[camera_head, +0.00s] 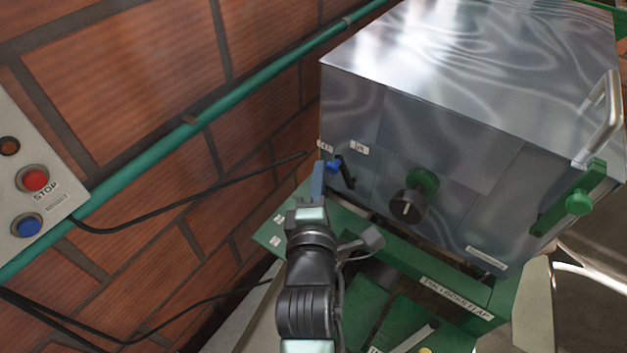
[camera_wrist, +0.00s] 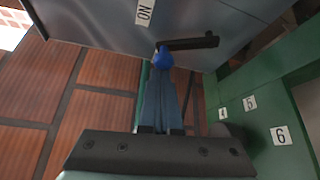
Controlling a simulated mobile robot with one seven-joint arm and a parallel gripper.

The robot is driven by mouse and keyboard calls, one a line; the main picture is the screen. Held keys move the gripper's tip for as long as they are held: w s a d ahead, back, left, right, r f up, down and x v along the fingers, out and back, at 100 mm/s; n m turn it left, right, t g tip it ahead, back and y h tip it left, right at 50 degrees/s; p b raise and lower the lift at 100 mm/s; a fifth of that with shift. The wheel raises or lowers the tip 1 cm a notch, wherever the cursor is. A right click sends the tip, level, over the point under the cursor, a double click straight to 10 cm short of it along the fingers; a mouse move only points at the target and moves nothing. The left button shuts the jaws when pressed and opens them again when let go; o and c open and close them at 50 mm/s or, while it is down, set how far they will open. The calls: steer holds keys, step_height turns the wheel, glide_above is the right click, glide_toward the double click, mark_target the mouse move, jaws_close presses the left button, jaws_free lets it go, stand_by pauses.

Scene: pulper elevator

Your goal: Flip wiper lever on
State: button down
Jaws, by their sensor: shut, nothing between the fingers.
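The wiper lever (camera_head: 346,174) is a short black bar on the front left of the metal machine housing. It also shows in the wrist view (camera_wrist: 190,43), lying nearly level in the picture. A blue knob (camera_wrist: 163,58) sits by its left end and also shows in the head view (camera_head: 333,167). My gripper (camera_head: 319,168) is shut and empty, with its blue-grey fingers pointing at the housing. In the wrist view, the fingertips (camera_wrist: 161,74) reach the blue knob; I cannot tell whether they touch it. An ON label (camera_wrist: 145,12) is on the housing above the lever.
A green-knobbed black dial (camera_head: 408,204) is right of the lever. A green ledge (camera_head: 425,275) runs below the housing. A brick wall (camera_head: 130,90) with a green pipe is at left, with a STOP button box (camera_head: 30,190).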

steer(key=shift+s+d+r+m+t+b, duration=0.1)
steer(key=shift+s+d+m+t+b, duration=0.25)
steer(key=shift+m+b, duration=0.35)
steer(key=shift+s+d+r+m+t+b, duration=0.15)
steer(key=shift+d+m+t+b, duration=0.25)
steer(key=shift+m+b, duration=0.35)
steer(key=shift+s+d+r+m+t+b, duration=0.1)
steer(key=shift+s+d+m+t+b, duration=0.1)
steer(key=shift+m+t+b, duration=0.45)
steer(key=shift+r, duration=0.1)
